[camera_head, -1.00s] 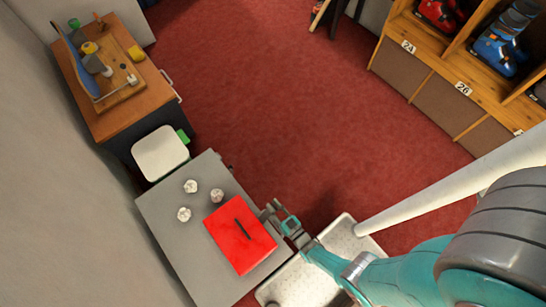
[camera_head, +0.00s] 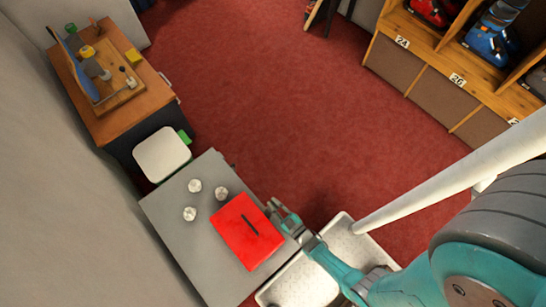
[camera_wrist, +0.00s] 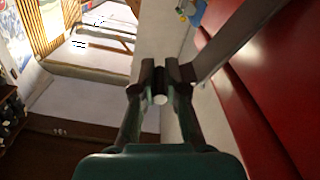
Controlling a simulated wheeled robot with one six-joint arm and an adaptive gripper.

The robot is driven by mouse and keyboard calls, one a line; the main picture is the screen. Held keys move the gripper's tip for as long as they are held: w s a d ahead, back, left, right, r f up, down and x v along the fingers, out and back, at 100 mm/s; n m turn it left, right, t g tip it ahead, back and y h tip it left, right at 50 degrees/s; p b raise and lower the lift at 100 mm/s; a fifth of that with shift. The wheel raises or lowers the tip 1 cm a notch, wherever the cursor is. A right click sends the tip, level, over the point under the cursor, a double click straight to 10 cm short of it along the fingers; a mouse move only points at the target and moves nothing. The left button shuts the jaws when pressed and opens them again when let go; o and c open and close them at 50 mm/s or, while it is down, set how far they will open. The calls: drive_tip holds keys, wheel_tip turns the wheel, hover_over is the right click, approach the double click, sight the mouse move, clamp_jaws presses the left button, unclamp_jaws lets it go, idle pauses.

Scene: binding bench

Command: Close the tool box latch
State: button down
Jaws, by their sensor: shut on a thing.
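The red tool box (camera_head: 247,231), with a dark handle (camera_head: 249,224) on top, sits on a grey table. My gripper (camera_head: 276,208) is at the box's right side, close against it. In the wrist view the red box wall (camera_wrist: 285,85) fills the right. A grey metal bar, which looks like the latch (camera_wrist: 232,42), runs from the upper right down to my fingertips (camera_wrist: 160,80). The fingers are closed on its end, where a small round grey pin shows between them. Whether the latch touches its catch cannot be told.
Several white round objects (camera_head: 194,186) lie left of the box on the grey table (camera_head: 172,228). Shelves with boots (camera_head: 470,85) are at upper right. Red floor lies clear between.

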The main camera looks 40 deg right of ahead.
drive_tip(key=shift+a, duration=0.2)
drive_tip(key=c, duration=1.5)
unclamp_jaws()
drive_tip(key=shift+r, duration=0.1)
drive_tip(key=shift+r, duration=0.15)
drive_tip(key=shift+r, duration=4.85)
